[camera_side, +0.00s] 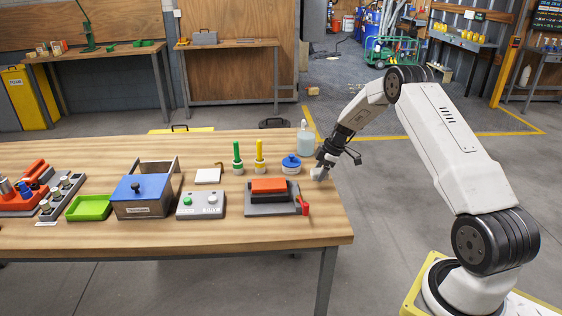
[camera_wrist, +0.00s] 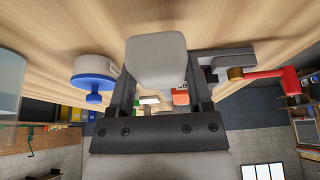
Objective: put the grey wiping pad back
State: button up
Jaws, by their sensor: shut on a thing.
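My gripper (camera_side: 321,172) is at the right end of the wooden table, low by the table's edge, to the right of the blue-lidded white pot. In the wrist view its two dark fingers (camera_wrist: 160,95) are shut on the grey wiping pad (camera_wrist: 157,58), a light grey rounded block. In the side view the pad shows only as a small pale shape (camera_side: 318,172) at the fingertips. I cannot tell whether it touches the table top.
The blue-lidded pot (camera_side: 291,165) stands close left of my gripper, with a clear bottle (camera_side: 306,142) behind it. The grey press with an orange-red top (camera_side: 269,186) and red handle (camera_side: 305,203) lies in front. Green (camera_side: 238,158) and yellow (camera_side: 259,157) tools stand farther left.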

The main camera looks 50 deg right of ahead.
jog(key=shift+w+d+f, duration=0.1)
jog(key=shift+w+f, duration=0.05)
jog(key=shift+f, duration=1.55)
jog(key=shift+f, duration=0.2)
jog(key=o, duration=1.2)
jog(key=shift+r, duration=0.2)
jog(key=v, duration=1.2)
